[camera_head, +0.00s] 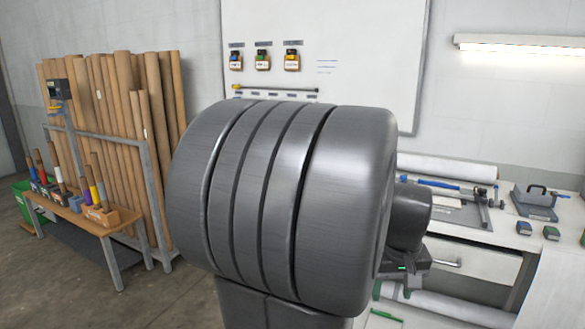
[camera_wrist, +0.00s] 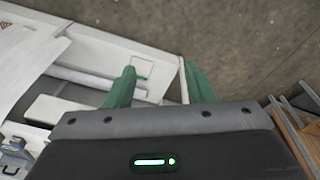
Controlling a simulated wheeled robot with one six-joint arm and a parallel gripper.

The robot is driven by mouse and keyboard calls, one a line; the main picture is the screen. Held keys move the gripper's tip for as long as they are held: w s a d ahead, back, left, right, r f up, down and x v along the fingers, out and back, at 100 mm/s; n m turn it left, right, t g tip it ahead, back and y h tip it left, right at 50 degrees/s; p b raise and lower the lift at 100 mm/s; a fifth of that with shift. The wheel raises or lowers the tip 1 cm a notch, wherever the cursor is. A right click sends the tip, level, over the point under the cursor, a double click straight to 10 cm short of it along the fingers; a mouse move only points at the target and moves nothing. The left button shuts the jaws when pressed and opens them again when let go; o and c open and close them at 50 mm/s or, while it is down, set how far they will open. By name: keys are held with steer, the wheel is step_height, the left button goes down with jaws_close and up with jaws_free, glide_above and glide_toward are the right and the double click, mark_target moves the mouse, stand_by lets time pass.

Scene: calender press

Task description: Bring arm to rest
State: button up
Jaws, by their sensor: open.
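My gripper (camera_wrist: 160,78) shows in the wrist view as two green fingers standing apart, with nothing between them but the edge of a white bench and the floor. In the head view, my large grey arm link fills the middle. A dark part of my wrist shows at its right edge, in front of the white workbench (camera_head: 470,262).
A whiteboard (camera_head: 375,60) hangs behind. A dark-handled block (camera_head: 535,205) and small boxes (camera_head: 551,233) lie on the workbench. Bare floor (camera_head: 165,290) shows at lower left.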

steer(key=s+a+f+t+b, duration=0.1)
steer(key=s+a+f+b, duration=0.1)
steer(key=f, duration=0.4)
steer(key=s+a+f+m+b, duration=0.1)
steer(key=s+a+f+b, duration=0.2)
steer(key=a+f, duration=0.3)
steer(key=shift+s+a+t, duration=0.4)
steer(key=shift+s, duration=0.4)
